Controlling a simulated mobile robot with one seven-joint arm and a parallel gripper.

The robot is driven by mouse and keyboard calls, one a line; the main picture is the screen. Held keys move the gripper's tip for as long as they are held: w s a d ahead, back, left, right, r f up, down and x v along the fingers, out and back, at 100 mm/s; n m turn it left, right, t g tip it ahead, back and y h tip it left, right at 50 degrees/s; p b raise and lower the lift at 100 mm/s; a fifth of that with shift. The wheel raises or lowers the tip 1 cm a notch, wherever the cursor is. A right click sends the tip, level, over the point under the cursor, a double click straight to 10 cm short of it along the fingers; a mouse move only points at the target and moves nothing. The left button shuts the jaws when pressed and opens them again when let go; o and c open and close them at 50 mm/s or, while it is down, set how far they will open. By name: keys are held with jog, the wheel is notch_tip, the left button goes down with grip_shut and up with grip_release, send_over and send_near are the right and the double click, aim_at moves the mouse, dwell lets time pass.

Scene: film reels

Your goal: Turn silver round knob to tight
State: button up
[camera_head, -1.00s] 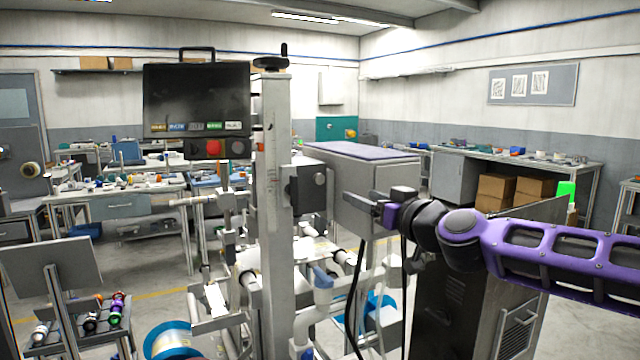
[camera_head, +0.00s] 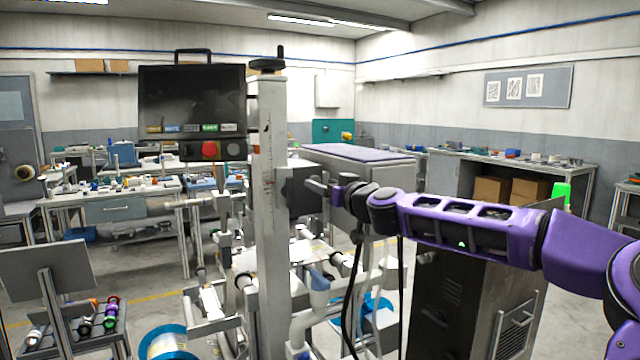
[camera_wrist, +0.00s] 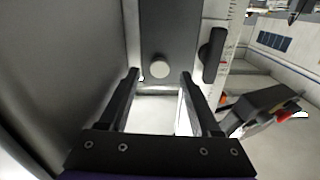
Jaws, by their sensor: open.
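The silver round knob (camera_wrist: 159,69) shows in the wrist view on the face of a dark grey box (camera_wrist: 168,28). It lies beyond my gripper's fingertips, roughly centred between them. My gripper (camera_wrist: 160,76) is open, with its two black fingers apart and nothing between them. In the head view my gripper (camera_head: 318,187) is beside the dark box (camera_head: 298,190) on the metal column. The knob is not clearly visible in the head view.
A scaled metal column (camera_head: 267,215) with a black hand crank (camera_head: 267,64) stands beside the box. In the wrist view a black handle (camera_wrist: 212,55) is right of the knob. A screen panel (camera_head: 193,103) hangs left of the column. A grey cabinet (camera_head: 375,170) stands behind my arm.

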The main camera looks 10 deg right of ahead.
jog(key=shift+x, duration=1.2)
grip_shut()
